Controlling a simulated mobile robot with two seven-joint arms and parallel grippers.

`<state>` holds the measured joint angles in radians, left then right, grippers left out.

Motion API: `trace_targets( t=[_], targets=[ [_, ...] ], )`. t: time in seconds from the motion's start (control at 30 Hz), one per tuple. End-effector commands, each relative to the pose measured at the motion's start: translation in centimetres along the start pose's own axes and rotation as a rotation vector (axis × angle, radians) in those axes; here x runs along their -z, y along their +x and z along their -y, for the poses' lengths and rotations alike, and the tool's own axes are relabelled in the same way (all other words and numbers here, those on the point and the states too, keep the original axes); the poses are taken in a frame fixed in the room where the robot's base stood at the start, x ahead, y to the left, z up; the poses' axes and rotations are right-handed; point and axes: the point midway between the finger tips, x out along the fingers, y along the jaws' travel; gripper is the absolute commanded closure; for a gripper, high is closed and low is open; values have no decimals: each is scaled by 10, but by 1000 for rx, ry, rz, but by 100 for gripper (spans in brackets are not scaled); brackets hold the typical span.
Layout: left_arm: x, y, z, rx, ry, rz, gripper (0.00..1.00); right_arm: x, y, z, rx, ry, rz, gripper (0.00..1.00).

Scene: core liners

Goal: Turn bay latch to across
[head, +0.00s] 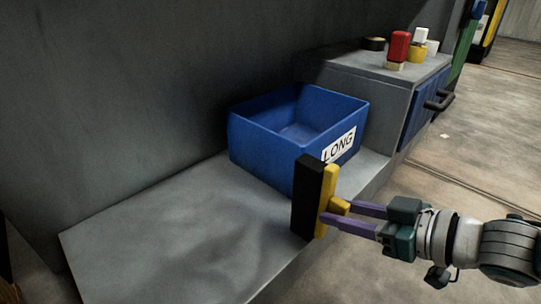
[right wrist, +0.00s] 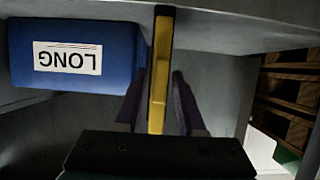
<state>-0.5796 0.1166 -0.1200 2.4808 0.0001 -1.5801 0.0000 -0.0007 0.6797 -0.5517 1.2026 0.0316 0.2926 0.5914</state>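The bay latch is a yellow bar (head: 326,202) standing upright against a black upright block (head: 307,198) at the front edge of a grey shelf. A short yellow stub sticks out from it towards my right gripper (head: 340,212). In the right wrist view the yellow bar (right wrist: 159,75) runs lengthwise between the two purple fingers of my right gripper (right wrist: 157,95). The fingers are apart, one on each side of the bar, with narrow gaps visible. My left gripper is not in view.
A blue bin (head: 265,153) labelled LONG sits on the grey shelf (head: 165,240) behind the latch. A grey cabinet (head: 375,85) with a dark handle (head: 439,101) carries a red bottle (head: 398,47) and other small items. Open floor lies to the right.

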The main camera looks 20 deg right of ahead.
Motion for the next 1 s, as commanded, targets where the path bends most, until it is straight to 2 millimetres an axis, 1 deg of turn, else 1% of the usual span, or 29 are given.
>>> trace_targets(
  t=[0.03,0.3,0.33,1.0],
  targets=[
    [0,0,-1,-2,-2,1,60,0,0,0,0,0,0,68],
    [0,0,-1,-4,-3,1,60,0,0,0,-1,0,-1,98],
    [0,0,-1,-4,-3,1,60,1,0,0,-1,0,-1,100],
    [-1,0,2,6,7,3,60,2,1,0,0,0,-5,100]
  ],
)
